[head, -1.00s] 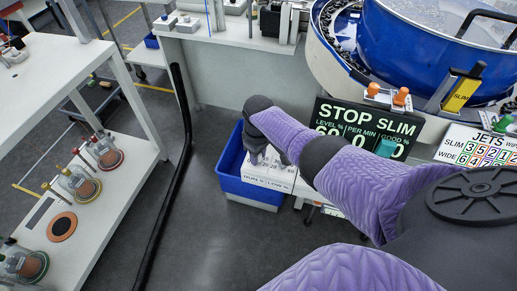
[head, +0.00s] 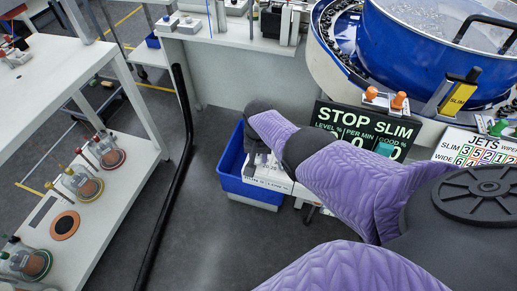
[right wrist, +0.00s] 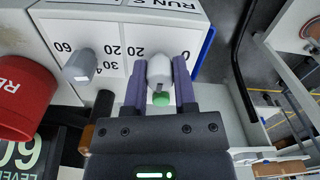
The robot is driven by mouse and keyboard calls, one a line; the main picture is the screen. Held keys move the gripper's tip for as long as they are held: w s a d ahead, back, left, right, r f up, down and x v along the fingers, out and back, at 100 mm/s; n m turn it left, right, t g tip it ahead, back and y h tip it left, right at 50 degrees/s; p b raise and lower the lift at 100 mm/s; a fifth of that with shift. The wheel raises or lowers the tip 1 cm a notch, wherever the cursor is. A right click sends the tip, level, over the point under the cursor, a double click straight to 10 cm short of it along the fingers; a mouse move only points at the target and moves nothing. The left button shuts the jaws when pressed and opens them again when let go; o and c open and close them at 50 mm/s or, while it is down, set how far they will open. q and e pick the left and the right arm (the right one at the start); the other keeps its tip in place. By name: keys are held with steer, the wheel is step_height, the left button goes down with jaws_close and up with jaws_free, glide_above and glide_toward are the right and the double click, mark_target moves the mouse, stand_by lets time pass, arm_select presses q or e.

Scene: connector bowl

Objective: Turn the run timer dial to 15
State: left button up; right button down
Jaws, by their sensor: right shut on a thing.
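A white control box (right wrist: 115,35) with dials and printed numbers stands low in front of me. It also shows in the head view (head: 266,170), partly hidden by my right arm. In the right wrist view its panel appears upside down, with "RUN S" lettering by the edge. My right gripper (right wrist: 159,82) is shut on the pale run timer dial (right wrist: 159,68), one purple finger on each side. The fingers hide part of the numbers, and I cannot read the dial's setting. A second grey dial (right wrist: 78,66) sits to its left, near "60". My left gripper is not in view.
A large red button (right wrist: 24,98) is left of the dials in the wrist view. A black rail (head: 168,185) and bare floor lie left.

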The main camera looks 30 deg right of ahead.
steer(key=m, duration=0.4)
steer(key=shift+w+m, duration=0.1)
steer(key=shift+m, duration=0.2)
steer(key=m, duration=0.3)
steer(key=shift+r+m, duration=0.1)
steer(key=shift+m, duration=1)
